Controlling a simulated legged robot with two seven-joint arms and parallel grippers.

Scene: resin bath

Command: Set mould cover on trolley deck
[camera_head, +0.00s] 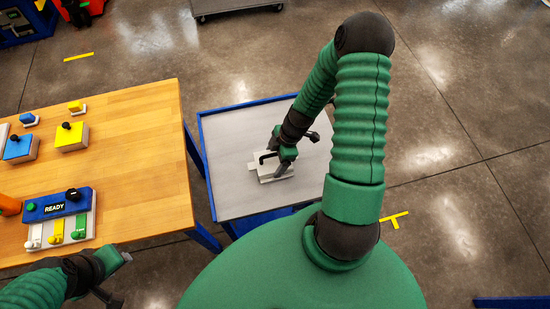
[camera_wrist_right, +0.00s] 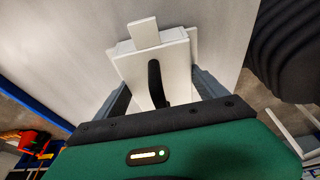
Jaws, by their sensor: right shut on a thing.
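The mould cover (camera_head: 268,173) is a small white stepped plate with a black loop handle, over the grey deck of the trolley (camera_head: 228,192). My right gripper (camera_head: 281,164) reaches down onto it and is shut on it. In the right wrist view the mould cover (camera_wrist_right: 144,33) lies between the two grey fingers, with its black handle in the middle. It is level and close to the deck; I cannot tell whether it touches. My left gripper (camera_head: 122,259) is near the wooden table's front edge, and its jaw opening is unclear.
The wooden table (camera_head: 135,140) left of the trolley holds blue and yellow blocks with black knobs and a blue READY panel (camera_head: 55,206). The deck around the cover is clear. My right arm hides the trolley's right side. A grey cart (camera_head: 235,8) stands far back.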

